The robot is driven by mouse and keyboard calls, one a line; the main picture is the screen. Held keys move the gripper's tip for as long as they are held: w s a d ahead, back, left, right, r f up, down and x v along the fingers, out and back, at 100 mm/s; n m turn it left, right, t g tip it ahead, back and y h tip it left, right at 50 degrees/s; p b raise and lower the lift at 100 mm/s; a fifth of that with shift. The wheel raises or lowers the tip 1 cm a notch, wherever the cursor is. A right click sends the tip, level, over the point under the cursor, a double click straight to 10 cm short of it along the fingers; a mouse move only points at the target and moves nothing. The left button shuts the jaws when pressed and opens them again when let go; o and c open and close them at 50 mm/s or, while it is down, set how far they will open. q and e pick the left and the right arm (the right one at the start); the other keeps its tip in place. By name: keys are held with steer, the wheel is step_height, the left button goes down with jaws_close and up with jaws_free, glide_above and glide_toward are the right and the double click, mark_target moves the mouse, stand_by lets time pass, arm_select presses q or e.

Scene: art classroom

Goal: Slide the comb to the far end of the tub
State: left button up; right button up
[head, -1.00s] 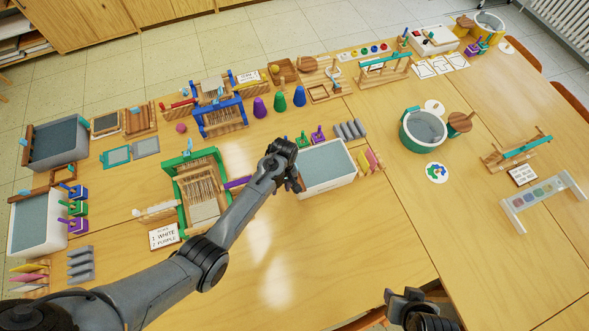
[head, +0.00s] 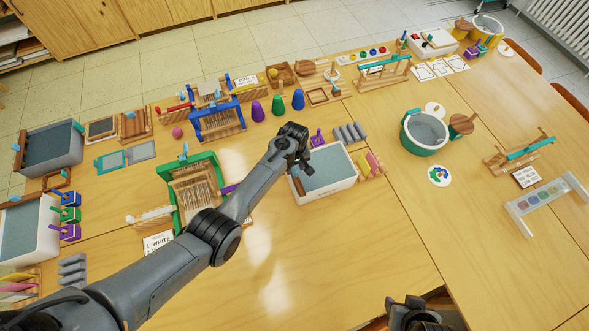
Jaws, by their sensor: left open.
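A white tub (head: 346,181) with grey-blue contents stands mid-table, right of my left gripper's arm. A small brown wooden piece, likely the comb (head: 298,185), shows at the tub's left end, partly hidden by my gripper and wrist. My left gripper (head: 303,165) is open above the tub's left end, with its fingers pointing down near the comb. I cannot tell whether it touches the comb. My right gripper (head: 416,306) shows only in part at the bottom edge; its fingers are not clear.
Grey blocks (head: 350,132) and coloured combs or cards (head: 371,164) stand close to the tub's right side. A purple holder (head: 318,139) is behind it. A green loom (head: 190,180) stands left. The table in front of the tub is clear.

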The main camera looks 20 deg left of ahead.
arm_select(q)
steer(key=shift+f, duration=1)
steer(key=shift+c, duration=0.3)
jaws_close()
